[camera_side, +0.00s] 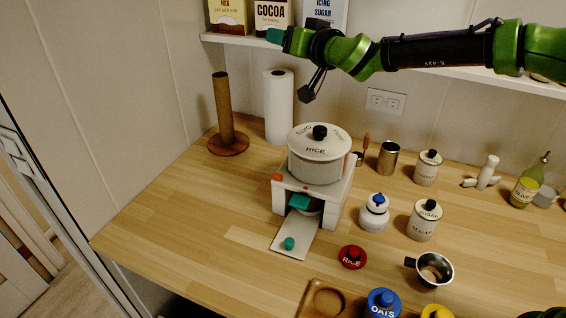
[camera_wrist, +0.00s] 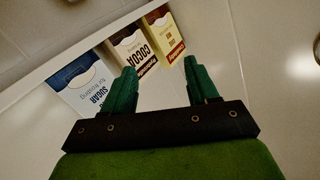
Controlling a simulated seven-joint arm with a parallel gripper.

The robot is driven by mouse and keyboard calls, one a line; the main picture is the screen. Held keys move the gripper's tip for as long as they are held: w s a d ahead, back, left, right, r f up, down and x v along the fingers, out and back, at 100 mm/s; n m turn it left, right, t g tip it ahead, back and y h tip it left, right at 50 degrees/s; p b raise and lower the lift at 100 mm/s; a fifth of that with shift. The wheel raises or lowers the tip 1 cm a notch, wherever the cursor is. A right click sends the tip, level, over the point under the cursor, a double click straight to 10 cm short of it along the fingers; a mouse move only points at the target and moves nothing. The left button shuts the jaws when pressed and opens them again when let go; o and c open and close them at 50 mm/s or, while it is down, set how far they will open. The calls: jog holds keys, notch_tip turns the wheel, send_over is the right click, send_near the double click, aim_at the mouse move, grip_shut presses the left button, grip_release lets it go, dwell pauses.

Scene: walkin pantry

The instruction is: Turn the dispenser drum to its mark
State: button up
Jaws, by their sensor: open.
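The dispenser drum (camera_side: 317,164) is a cream cylinder with a lid marked RICE and a black knob (camera_side: 320,131) on top. It sits on a white stand (camera_side: 337,205) with a small red-orange mark (camera_side: 278,177) at its front left corner. A teal piece (camera_side: 299,202) shows under the drum, above a sloping chute (camera_side: 292,240) with a teal knob (camera_side: 289,243). My gripper (camera_side: 275,36) is high above and behind the drum, by the shelf, clear of it. In the wrist view its two green fingers (camera_wrist: 162,88) are apart with nothing between them.
Boxes of cocoa (camera_side: 272,16) and icing sugar (camera_side: 322,12) stand on the shelf (camera_side: 250,41) close to my gripper. A paper roll (camera_side: 279,105) and a wooden post (camera_side: 224,105) stand behind the drum. Canisters (camera_side: 423,220), a red lid (camera_side: 352,257) and a metal cup (camera_side: 434,269) are to its right.

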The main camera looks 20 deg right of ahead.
notch_tip(320, 180, up, 3)
jog(key=n+g+y, duration=0.2)
jog(key=n, duration=0.2)
jog(key=n+g+h, duration=0.1)
jog(key=n+g, duration=0.7)
jog(key=g, duration=0.4)
send_over(321, 129)
jog(key=s+d, duration=0.4)
jog(key=d, duration=0.2)
notch_tip(321, 129, down, 3)
jog(key=x, duration=1.6)
jog(key=shift+w+f, duration=0.1)
jog(key=shift+f, duration=0.25)
grip_shut()
